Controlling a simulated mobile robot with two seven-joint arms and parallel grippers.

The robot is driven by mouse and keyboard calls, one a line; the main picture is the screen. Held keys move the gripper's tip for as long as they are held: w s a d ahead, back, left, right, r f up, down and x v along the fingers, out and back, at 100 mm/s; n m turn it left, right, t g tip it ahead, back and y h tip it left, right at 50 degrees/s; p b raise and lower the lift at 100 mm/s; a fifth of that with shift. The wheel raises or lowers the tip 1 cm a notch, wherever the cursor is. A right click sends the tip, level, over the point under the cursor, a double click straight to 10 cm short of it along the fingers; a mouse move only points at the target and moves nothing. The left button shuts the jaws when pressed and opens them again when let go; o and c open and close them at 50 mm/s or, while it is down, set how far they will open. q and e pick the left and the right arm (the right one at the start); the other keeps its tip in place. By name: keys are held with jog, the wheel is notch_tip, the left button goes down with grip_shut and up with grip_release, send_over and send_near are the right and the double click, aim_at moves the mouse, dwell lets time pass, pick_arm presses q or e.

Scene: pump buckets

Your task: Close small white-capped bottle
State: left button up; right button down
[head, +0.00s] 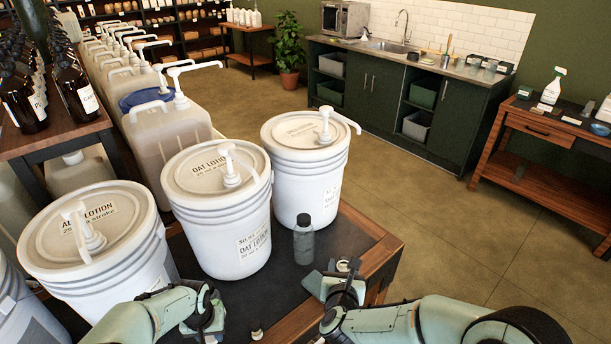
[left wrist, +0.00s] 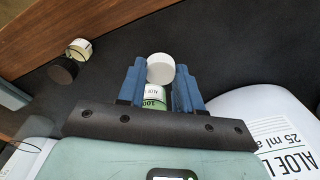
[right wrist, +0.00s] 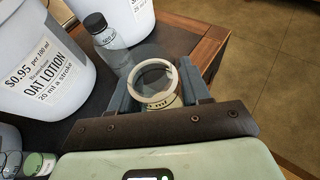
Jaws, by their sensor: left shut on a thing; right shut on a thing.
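My left gripper (left wrist: 157,85) is shut on a small bottle (left wrist: 154,97) with a white and green label. A round white cap (left wrist: 160,68) shows at the end of this bottle, between the fingertips; I cannot tell whether it is fully seated. In the head view my left gripper (head: 208,318) is low at the front, its bottle mostly hidden. My right gripper (right wrist: 158,92) is shut on a small pale-labelled jar (right wrist: 163,102) with an open, ring-like mouth. In the head view my right gripper (head: 338,284) is near the table's right edge.
A clear bottle with a dark cap (head: 304,245) stands between the grippers, behind them. White pump buckets (head: 235,228) crowd the back and left. Some dark tabletop is bare.

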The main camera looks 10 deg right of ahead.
jog(key=shift+a, duration=0.1)
jog(key=a+f+n+y, duration=0.2)
jog(key=a+f+y, duration=0.1)
jog(key=a+f, duration=0.1)
jog(key=a+f+n+y, duration=0.3)
jog(key=a, duration=0.2)
jog(key=a+f+n+y, duration=0.3)
jog(key=a+f, duration=0.1)
jog(key=shift+a+f, duration=0.2)
jog(key=shift+f, duration=0.1)
pick_arm(q)
jog(key=w+d+r+m, duration=0.2)
jog(key=d+r+m, duration=0.1)
jog(key=d+r, duration=0.5)
jog(key=w+d+r+m+h, duration=0.1)
jog(key=w+d+r+m, duration=0.1)
jog(key=d+r, duration=0.6)
jog(key=d+m, duration=0.1)
jog(key=d, duration=0.4)
jog(key=shift+d, duration=0.4)
jog(key=shift+f, duration=0.2)
jog(key=shift+f, duration=1.9)
jog(key=shift+f, duration=0.1)
